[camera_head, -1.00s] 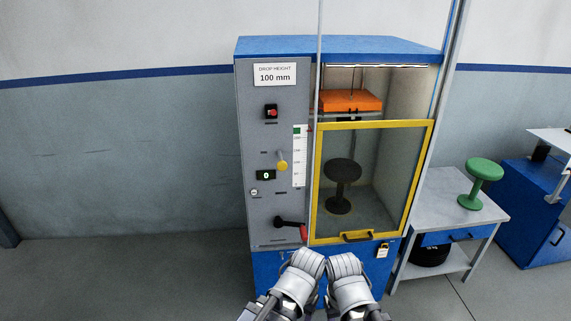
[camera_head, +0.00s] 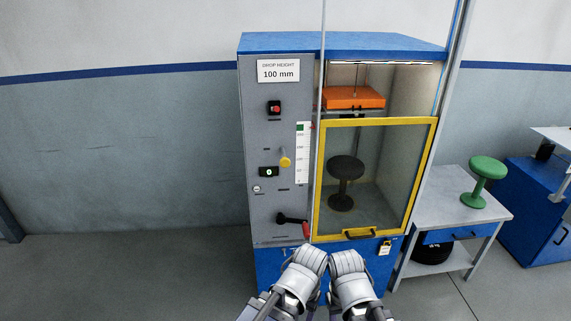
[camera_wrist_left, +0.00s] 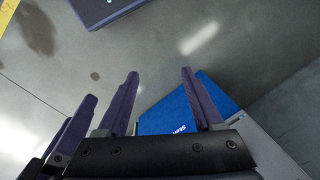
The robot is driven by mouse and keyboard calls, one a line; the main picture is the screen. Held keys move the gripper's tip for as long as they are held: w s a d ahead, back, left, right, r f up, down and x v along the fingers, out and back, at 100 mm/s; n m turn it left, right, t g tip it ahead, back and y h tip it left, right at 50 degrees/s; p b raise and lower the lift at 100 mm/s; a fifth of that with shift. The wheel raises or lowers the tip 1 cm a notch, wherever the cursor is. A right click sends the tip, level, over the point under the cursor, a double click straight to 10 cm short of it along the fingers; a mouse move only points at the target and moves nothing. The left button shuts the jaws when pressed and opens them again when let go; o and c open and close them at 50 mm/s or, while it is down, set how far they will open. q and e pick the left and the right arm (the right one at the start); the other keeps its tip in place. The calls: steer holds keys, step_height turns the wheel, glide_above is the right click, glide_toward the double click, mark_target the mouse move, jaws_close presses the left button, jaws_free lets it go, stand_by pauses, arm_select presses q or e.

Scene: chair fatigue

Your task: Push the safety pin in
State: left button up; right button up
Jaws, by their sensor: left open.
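The drop-test machine (camera_head: 266,215) stands ahead, with a grey control panel on its left half. A yellow-ended knob (camera_head: 285,162) sticks out of the panel beside the height scale; it looks like the safety pin, but how far it is in cannot be told. My left gripper (camera_wrist_left: 160,75) is open and empty in the left wrist view, its dark purple fingers spread. In the head view both wrists are low in front of the machine, below the panel, and their fingers are hidden. My right gripper's jaws cannot be made out.
A yellow-framed guard door (camera_head: 322,185) covers a dark stool (camera_head: 346,168) beneath an orange weight (camera_head: 353,97). A black lever with a red grip (camera_head: 292,219) is low on the panel, a red button (camera_head: 275,107) higher. A side table (camera_head: 425,208) holds a green stool (camera_head: 484,180).

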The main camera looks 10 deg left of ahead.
arm_select(q)
steer(key=w+a+r+n+t+y, duration=0.1)
steer(key=w+a+n+t+y, duration=0.1)
steer(key=w, duration=0.7)
steer(key=a+n+t, duration=0.1)
steer(key=a+n, duration=0.1)
steer(key=a, duration=0.1)
steer(key=shift+r+t+y, duration=0.3)
steer(key=shift+r, duration=0.1)
steer(key=n+t+y, duration=0.2)
steer(key=n+t, duration=0.4)
steer(key=t, duration=0.8)
glide_toward(285, 163)
steer(key=w+a, duration=0.2)
steer(key=w, duration=0.1)
steer(key=shift+w+d+r+h, duration=0.1)
steer(key=shift+w+d+h, duration=0.2)
steer(key=shift+h, duration=0.1)
steer(key=shift+w, duration=0.1)
steer(key=x, duration=0.7)
steer(key=shift+w+a, duration=0.15)
steer(key=shift+w, duration=0.15)
